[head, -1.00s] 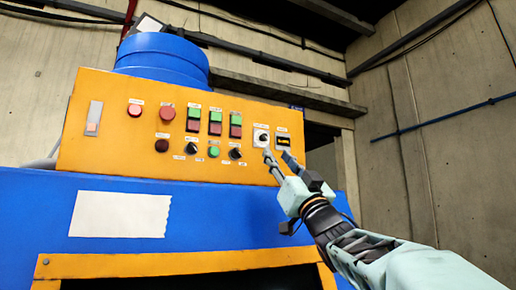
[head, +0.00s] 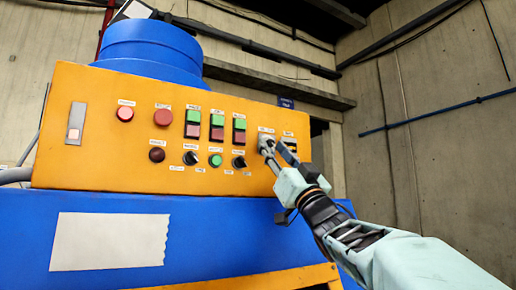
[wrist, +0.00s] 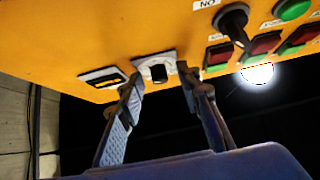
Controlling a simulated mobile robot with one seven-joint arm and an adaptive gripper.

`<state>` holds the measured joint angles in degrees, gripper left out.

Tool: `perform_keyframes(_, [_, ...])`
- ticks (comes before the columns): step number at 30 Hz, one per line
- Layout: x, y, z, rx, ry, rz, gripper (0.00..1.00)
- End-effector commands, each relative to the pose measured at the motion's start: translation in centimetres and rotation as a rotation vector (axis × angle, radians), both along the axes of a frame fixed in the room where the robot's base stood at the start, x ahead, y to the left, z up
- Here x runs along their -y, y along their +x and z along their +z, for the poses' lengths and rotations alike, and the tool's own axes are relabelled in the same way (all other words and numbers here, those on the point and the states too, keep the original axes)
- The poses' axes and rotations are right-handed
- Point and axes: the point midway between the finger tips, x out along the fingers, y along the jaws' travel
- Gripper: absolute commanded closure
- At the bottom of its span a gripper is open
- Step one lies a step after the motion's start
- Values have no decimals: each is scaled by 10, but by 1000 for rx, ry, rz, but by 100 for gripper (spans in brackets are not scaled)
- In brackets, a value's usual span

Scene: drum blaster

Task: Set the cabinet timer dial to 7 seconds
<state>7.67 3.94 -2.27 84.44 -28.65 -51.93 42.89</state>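The timer dial (wrist: 158,71) is a small black knob on a pale square plate on the orange control panel. In the head view its pale plate (head: 265,137) is partly hidden behind my fingers. My gripper (head: 272,150) is at the panel's right end. In the wrist view my gripper (wrist: 160,78) is open, with one fingertip on each side of the dial and gaps to the knob. Whether the tips touch the plate, and the dial's setting, I cannot tell. A small dark display (wrist: 103,77) sits beside the dial.
The orange panel (head: 90,150) also carries several red and green buttons, a black selector switch (head: 239,163) and a red knob (head: 163,118). A blue drum (head: 150,45) stands behind it. A concrete wall (head: 430,150) is at the right, with open space before it.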

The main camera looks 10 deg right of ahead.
Motion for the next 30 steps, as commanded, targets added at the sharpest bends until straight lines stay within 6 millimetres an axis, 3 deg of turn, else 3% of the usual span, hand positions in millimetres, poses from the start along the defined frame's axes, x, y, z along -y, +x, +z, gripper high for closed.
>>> perform_keyframes(10, [1, 0, 1, 0, 0, 0, 69])
perform_keyframes(19, [1, 0, 2, 0, 0, 0, 100])
perform_keyframes(30, [3, 1, 1, 15, -35, -1, 100])
